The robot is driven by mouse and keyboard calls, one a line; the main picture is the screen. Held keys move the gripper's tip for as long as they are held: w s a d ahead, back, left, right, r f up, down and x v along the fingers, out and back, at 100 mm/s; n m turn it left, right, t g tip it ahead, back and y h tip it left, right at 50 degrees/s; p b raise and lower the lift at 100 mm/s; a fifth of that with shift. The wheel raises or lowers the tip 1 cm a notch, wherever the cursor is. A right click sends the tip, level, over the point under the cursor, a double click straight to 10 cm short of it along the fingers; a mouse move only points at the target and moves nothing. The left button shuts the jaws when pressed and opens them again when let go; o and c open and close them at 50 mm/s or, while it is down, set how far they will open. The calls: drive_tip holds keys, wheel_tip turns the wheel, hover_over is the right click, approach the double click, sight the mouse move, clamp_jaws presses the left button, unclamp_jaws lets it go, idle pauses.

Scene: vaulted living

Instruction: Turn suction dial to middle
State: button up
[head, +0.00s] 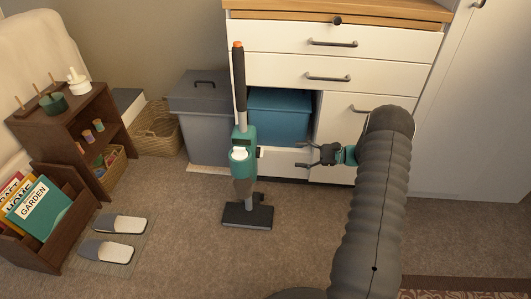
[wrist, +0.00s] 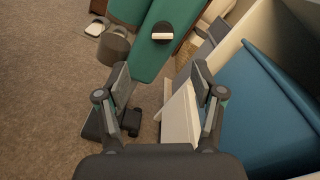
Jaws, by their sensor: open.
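A green and grey upright stick vacuum (head: 243,140) with a dark handle stands in front of the cabinet in the head view. In the wrist view its green body (wrist: 178,50) runs down between my fingers. A small black round dial with a white bar (wrist: 162,31) sits on that body; the bar lies nearly level across the picture. In the head view I cannot tell the dial from the other small parts. My gripper (head: 303,155) is open and empty to the right of the vacuum, apart from it; its spread fingers also show in the wrist view (wrist: 160,76).
A white cabinet (head: 285,38) with drawers stands behind, with a blue bin (head: 279,115) in its open bay. A grey lidded bin (head: 203,105) and wicker basket (head: 155,128) stand left. Slippers (head: 120,224) lie on a mat. The carpet (head: 190,245) in front is clear.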

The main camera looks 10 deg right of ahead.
sight(260, 152)
drive_tip(key=w+p+x, duration=0.1)
drive_tip(key=x, duration=1.2)
drive_tip(key=shift+d+f+t, duration=0.15)
drive_tip(key=shift+f+t, duration=0.25)
drive_tip(key=c, duration=1.2)
